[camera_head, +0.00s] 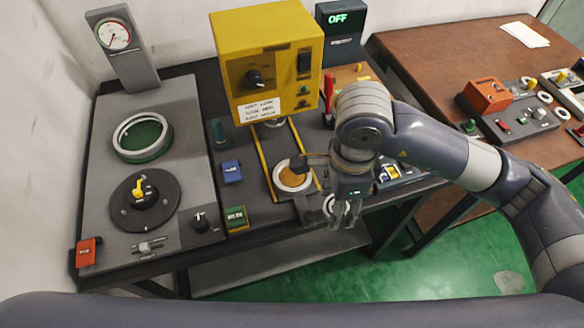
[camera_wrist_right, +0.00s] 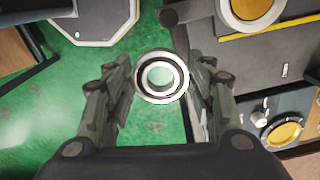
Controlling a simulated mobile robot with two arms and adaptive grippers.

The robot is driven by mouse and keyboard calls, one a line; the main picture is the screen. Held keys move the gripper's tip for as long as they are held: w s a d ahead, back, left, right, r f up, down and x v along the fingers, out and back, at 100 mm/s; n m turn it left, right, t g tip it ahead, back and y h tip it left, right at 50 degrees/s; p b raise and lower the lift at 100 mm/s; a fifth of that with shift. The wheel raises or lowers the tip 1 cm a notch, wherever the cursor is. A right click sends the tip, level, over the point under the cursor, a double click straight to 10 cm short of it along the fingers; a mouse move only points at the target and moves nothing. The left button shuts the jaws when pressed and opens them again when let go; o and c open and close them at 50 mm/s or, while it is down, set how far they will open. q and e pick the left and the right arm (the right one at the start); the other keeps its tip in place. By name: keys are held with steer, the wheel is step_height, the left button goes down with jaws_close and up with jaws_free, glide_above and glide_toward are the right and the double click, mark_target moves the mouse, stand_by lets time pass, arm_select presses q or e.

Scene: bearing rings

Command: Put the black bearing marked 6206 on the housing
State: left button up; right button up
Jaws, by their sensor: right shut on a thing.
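My right gripper (camera_head: 345,213) hangs past the front edge of the left bench, over the green floor. In the right wrist view its fingers (camera_wrist_right: 160,85) are shut on a bearing ring (camera_wrist_right: 161,62) with pale and black bands. The ring also shows in the head view (camera_head: 328,206), partly hidden by the fingers. I cannot read a marking on it. A pale ring seat with an orange-yellow centre, which looks like the housing (camera_head: 293,176), sits below the yellow press, left of the gripper. It also shows at the top of the wrist view (camera_wrist_right: 250,12). My left gripper is not in view.
The yellow press (camera_head: 268,55) stands behind the seat. A blue block (camera_head: 231,171) and a green-yellow block (camera_head: 236,217) lie left of it. A red upright handle (camera_head: 329,92) stands near my right arm. Another bench (camera_head: 440,55) with rings stands at right.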

steer(key=p, duration=0.4)
glide_above(291, 176)
steer(key=shift+s+d+f, duration=0.1)
steer(key=shift+s+f, duration=0.05)
steer(key=shift+f, duration=0.65)
step_height(291, 176, down, 2)
steer(key=shift+f+p, duration=0.15)
steer(key=shift+p, duration=0.45)
steer(key=shift+f, duration=0.45)
steer(key=shift+f+b, duration=0.6)
steer(key=shift+b, duration=0.1)
